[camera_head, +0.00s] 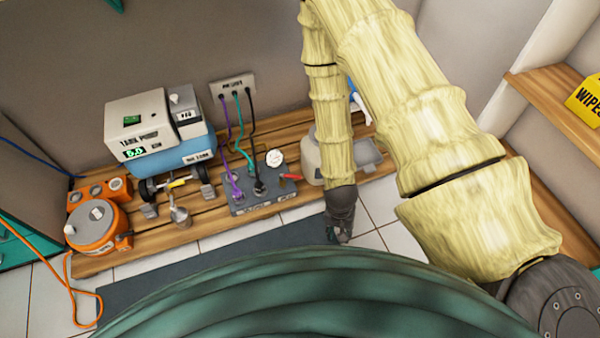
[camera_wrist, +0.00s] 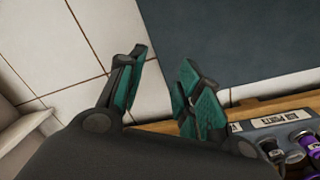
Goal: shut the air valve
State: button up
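A grey block (camera_head: 246,207) with purple, teal and black hoses plugged into its top stands on the wooden platform. A red lever (camera_head: 291,177) sticks out at its right side, and a round white gauge (camera_head: 275,158) stands behind it. A yellow handle (camera_head: 179,183) shows under the blue tank (camera_head: 180,155) of the compressor. Which of these is the air valve, I cannot tell for sure. My gripper (camera_head: 340,236) hangs to the right of the block, apart from it, pointing down. In the wrist view its teal-padded fingers (camera_wrist: 164,66) are spread and empty; part of the block (camera_wrist: 290,135) shows at lower right.
An orange canister (camera_head: 93,229) and an orange unit stand at the platform's left. A grey-beige device (camera_head: 325,160) stands behind my gripper. Hoses run up to a wall plate (camera_head: 233,87). A dark mat (camera_head: 240,258) and white tiles lie in front. Shelves are at right.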

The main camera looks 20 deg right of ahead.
jog(key=w+r+m+b, duration=0.1)
jog(key=w+m+b, duration=0.2)
jog(key=w+m, duration=0.95)
jog(key=m+g+y+b, duration=0.1)
jog(key=m+y+b, duration=0.1)
jog(key=m+b, duration=0.15)
send_near(291, 177)
jog(key=shift+m, duration=0.3)
jog(key=f+b, duration=0.1)
jog(key=f, duration=0.1)
jog(key=f+b, duration=0.2)
jog(key=f, duration=0.1)
jog(key=s+d+f+b, duration=0.1)
jog(key=f, duration=0.2)
jog(key=shift+s, duration=0.1)
jog(key=shift+r, duration=0.1)
grip_shut()
